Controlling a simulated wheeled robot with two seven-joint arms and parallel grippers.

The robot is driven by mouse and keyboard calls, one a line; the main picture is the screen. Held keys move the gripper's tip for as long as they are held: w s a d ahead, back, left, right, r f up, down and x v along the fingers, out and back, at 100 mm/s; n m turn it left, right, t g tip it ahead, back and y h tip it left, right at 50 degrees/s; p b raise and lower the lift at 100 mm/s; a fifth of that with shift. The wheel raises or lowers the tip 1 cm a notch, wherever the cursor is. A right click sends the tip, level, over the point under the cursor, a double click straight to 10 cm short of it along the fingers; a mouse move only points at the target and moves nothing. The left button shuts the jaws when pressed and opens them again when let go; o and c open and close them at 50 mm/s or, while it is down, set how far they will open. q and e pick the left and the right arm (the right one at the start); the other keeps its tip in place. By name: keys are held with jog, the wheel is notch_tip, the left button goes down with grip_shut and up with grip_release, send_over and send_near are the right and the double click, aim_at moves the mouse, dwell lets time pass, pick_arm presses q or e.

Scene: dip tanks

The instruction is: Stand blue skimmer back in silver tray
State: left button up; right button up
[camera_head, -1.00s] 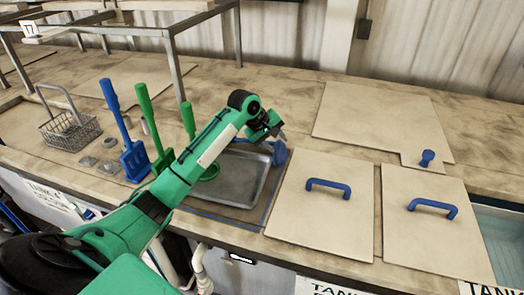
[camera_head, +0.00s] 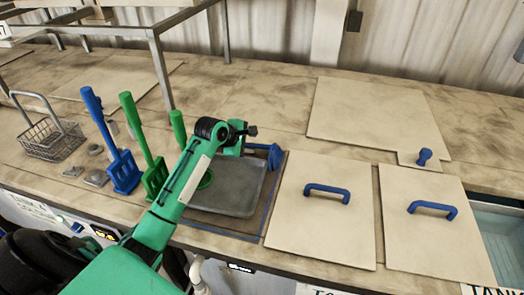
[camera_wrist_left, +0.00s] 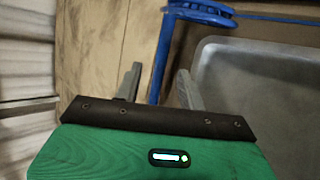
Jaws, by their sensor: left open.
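The blue skimmer (camera_head: 275,157) is at the back right corner of the silver tray (camera_head: 238,200); its rounded head shows, while much of its handle is hidden by my arm in the head view. In the left wrist view, its blue handle (camera_wrist_left: 162,55) runs up between my fingertips to the round head (camera_wrist_left: 203,12), beside the tray's edge (camera_wrist_left: 205,65). My left gripper (camera_head: 246,138) is over the back of the tray. In the wrist view the left gripper (camera_wrist_left: 159,72) is open, one finger on each side of the handle. My right gripper is out of view.
A green skimmer (camera_head: 178,125) stands at the tray's left. A green slotted paddle (camera_head: 154,178) and a blue slotted paddle (camera_head: 124,172) stand further left, near a wire basket (camera_head: 50,140). Blue-handled tank lids (camera_head: 320,230) lie right.

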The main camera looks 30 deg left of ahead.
aim_at(259, 145)
pick_arm(q)
jog(key=shift+w+d+f+p, duration=0.3)
jog(key=shift+w+d, duration=0.1)
jog(key=shift+w, duration=0.1)
jog(key=p+x, duration=0.2)
jog(key=x, duration=0.1)
jog(key=shift+w+f+p, duration=0.25)
jog(key=shift+f+p, duration=0.05)
jog(key=shift+f, duration=0.05)
jog(key=shift+w+f, duration=0.25)
jog(key=shift+w+d+f, duration=0.15)
jog(key=shift+w+f, duration=0.1)
jog(key=shift+f, duration=0.05)
jog(key=c, duration=0.6)
grip_shut()
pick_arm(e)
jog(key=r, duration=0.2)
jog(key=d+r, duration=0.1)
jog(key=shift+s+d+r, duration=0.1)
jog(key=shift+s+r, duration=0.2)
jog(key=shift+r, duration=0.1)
